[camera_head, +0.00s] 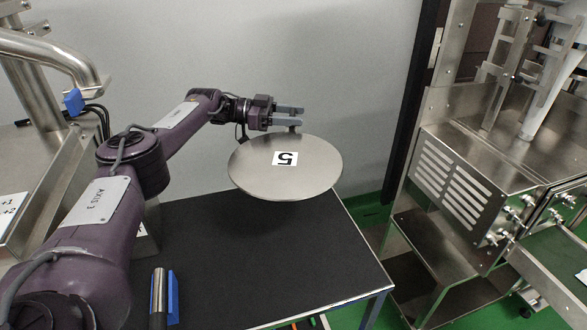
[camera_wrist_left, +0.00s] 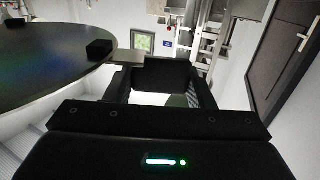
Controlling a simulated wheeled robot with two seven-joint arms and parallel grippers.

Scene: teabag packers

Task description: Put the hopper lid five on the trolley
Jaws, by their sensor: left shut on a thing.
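The hopper lid five (camera_head: 285,180) is a round, flat metal disc with a white label marked 5, seen upside down. My left gripper (camera_head: 298,117) is at the lid's far edge and is shut on a small part there, mostly hidden by the fingers. The lid is held above the far part of the trolley's black top (camera_head: 220,270). In the left wrist view the lid (camera_wrist_left: 50,65) is a dark disc at the left, with a small block on it near the fingers (camera_wrist_left: 160,75). My right gripper is not in view.
A metal machine with a vented panel (camera_head: 460,180) stands right of the trolley. Metal pipework (camera_head: 45,50) is at the left. A handle with a blue part (camera_head: 172,298) is at the trolley's near left. A grey wall is behind.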

